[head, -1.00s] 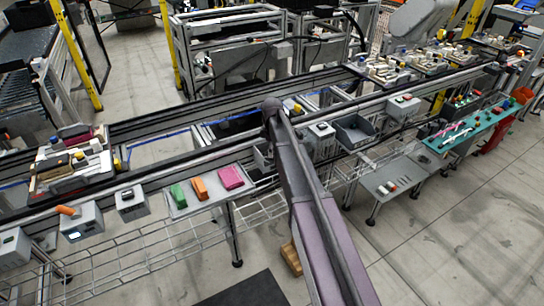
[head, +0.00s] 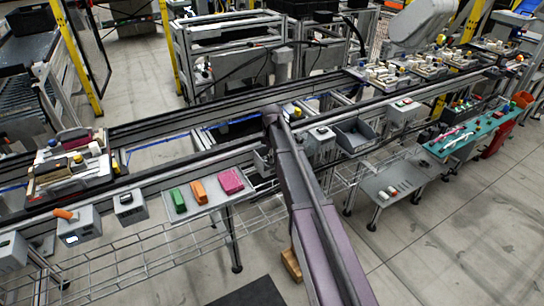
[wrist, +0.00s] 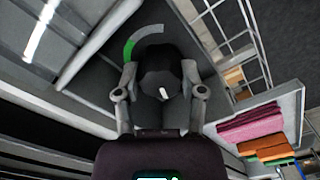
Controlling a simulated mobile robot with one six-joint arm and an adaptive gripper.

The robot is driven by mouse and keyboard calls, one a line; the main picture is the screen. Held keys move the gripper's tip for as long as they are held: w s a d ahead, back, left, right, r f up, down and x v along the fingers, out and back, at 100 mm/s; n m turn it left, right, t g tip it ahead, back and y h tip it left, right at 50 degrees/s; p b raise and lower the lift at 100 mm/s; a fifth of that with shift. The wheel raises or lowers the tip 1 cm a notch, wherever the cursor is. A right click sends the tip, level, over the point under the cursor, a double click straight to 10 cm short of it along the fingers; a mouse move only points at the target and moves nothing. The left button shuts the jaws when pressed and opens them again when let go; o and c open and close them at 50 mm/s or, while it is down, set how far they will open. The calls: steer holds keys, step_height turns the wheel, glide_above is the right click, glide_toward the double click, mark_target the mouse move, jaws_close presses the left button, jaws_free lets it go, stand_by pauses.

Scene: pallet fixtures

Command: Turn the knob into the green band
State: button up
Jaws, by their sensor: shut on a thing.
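In the wrist view my gripper (wrist: 160,82) is shut on a dark round knob (wrist: 160,66), with one grey finger on its left side and one on its right. A short white mark (wrist: 163,93) shows on the lower part of the knob. Beyond the knob, a curved scale has a green band (wrist: 130,47) at its upper left and a grey stretch (wrist: 149,30) at the top. The white mark is on the side away from the green band. In the head view my arm hides the knob and the fingers.
In the wrist view a tray (wrist: 292,105) with pink, orange and green blocks lies right of my gripper. In the head view this tray (head: 217,203) stands left of my arm, beside small boxes. A grey bin (head: 354,138) is right of it. The conveyor rail (head: 160,178) runs close by.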

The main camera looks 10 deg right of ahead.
steer(key=shift+m, duration=0.4)
steer(key=m, duration=0.5)
steer(key=shift+s+a, duration=0.1)
steer(key=m, duration=1.1)
steer(key=shift+m, duration=0.4)
steer(key=m, duration=0.5)
steer(key=o, duration=1.1)
steer(key=shift+o, duration=0.2)
